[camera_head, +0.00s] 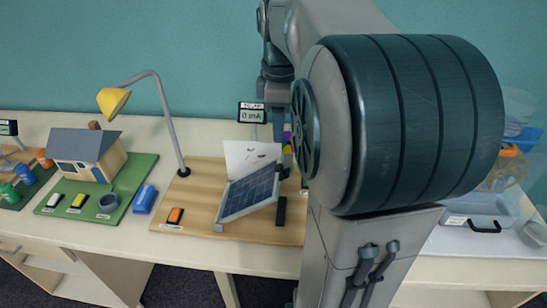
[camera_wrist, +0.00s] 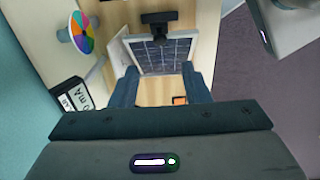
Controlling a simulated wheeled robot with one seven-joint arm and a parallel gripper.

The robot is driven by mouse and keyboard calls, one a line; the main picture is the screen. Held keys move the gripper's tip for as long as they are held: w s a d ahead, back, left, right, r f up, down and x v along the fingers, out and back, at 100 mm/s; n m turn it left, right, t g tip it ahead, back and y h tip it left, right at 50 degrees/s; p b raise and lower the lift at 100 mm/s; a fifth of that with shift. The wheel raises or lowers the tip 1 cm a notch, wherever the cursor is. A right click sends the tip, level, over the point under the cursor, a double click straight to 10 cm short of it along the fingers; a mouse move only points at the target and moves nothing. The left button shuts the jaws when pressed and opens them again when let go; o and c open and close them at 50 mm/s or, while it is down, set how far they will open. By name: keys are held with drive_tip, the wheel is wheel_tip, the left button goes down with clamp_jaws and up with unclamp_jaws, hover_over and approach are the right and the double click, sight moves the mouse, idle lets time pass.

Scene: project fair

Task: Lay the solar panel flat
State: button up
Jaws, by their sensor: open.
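The solar panel (camera_head: 250,192) is a dark blue gridded plate with a light frame. It stands tilted on a wooden board (camera_head: 195,235) in the head view. It also shows in the wrist view (camera_wrist: 172,54), beyond my fingers. My gripper (camera_wrist: 160,75) is open, with its two dark fingers apart and the panel's near edge seen between their tips. I cannot tell whether they touch it. Nothing is held. In the head view my arm hides much of the gripper. A white sheet (camera_head: 247,153) stands behind the panel, and a black bracket (camera_wrist: 157,20) is at its far side.
A meter display (camera_head: 252,114) stands behind the panel. An orange switch (camera_head: 175,215) lies front left. A colour wheel (camera_wrist: 82,32) is near the gripper. A model house (camera_head: 88,155) stands further left, and a clear tray (camera_head: 470,210) right.

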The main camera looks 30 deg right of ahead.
sight(278, 165)
wheel_tip(278, 165, down, 12)
drive_tip(key=shift+r, duration=0.25)
clamp_jaws()
